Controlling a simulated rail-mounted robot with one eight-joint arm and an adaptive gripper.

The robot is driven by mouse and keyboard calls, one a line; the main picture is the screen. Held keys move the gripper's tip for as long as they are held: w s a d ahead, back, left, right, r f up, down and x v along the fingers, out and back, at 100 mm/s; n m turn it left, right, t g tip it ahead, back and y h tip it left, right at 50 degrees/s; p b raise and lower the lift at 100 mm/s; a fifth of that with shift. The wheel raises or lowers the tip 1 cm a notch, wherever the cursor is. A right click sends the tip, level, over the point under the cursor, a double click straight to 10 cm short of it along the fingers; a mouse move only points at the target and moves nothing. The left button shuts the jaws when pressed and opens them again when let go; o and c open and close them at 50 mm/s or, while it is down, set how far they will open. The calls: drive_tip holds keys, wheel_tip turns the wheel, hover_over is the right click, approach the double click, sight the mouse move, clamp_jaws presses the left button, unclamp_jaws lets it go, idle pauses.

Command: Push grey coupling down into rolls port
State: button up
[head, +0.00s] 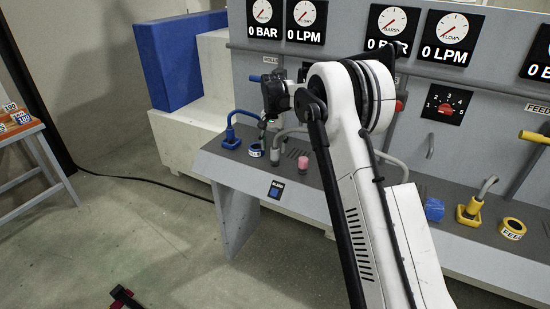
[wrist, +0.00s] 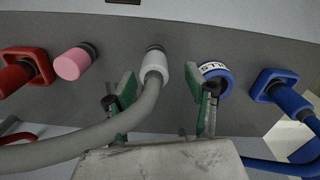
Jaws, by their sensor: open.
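The grey coupling (wrist: 155,68) shows in the wrist view with its thick grey hose (wrist: 125,122) curving away to the lower left. A dark collar shows at its far end; I cannot tell how deep it sits. My gripper (wrist: 167,82) is open, with one green-and-grey finger on each side of the coupling and hose and no clear contact. A blue ring lettered ROLLS (wrist: 215,70) lies to the right, partly behind the right finger. In the head view my gripper (head: 268,122) is over the bench's left end, and the ROLLS ring (head: 255,151) is below it.
A pink cap (wrist: 72,63) and a red coupling (wrist: 24,70) are to the left in the wrist view; a blue coupling (wrist: 283,88) is at right. The head view shows a yellow coupling (head: 469,213) and a yellow ring (head: 512,229) farther right, with a gauge panel behind.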

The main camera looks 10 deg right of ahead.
sight(275, 158)
drive_tip(key=shift+s+d+f, duration=0.15)
drive_tip(key=shift+f, duration=1.3)
drive_tip(key=shift+s+d+f, duration=0.1)
drive_tip(key=shift+f, duration=1.3)
drive_tip(key=shift+c, duration=0.4)
clamp_jaws()
drive_tip(key=shift+r, duration=0.1)
